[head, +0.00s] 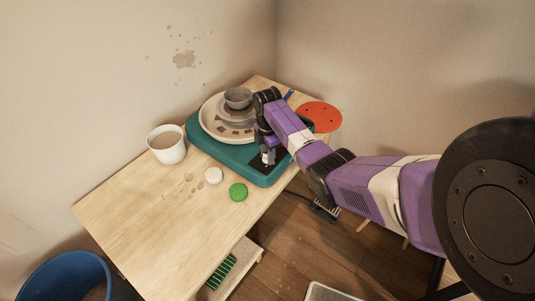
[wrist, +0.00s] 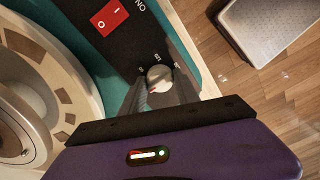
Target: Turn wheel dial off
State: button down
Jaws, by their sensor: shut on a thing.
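The wheel dial (wrist: 159,78) is a small round silver-grey knob on the black control panel (wrist: 128,48). My gripper (wrist: 160,88) has one finger on each side of the dial and is shut on it. A small reddish mark shows on the dial's face; the printed marks around it are too small to read. In the head view my gripper (head: 268,157) points down at the panel on the front corner of the teal pottery wheel (head: 213,151), and the dial is hidden there. A red rocker switch (wrist: 109,17) sits on the same panel, beside "ON" lettering.
A grey bowl (head: 237,94) stands on the wheel head. A white bucket (head: 167,146), a white disc (head: 213,175) and a green disc (head: 238,191) are on the wooden table (head: 150,210). An orange disc (head: 322,117) lies behind my arm. A blue bin (head: 60,280) stands lower left.

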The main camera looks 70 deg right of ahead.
dwell(0.4)
jog(key=c, duration=0.9)
grip_release()
jog(key=shift+r, duration=0.1)
notch_tip(320, 180, up, 8)
jog(key=shift+f+b, duration=0.2)
jog(key=shift+b, duration=0.15)
jog(key=shift+w, duration=0.1)
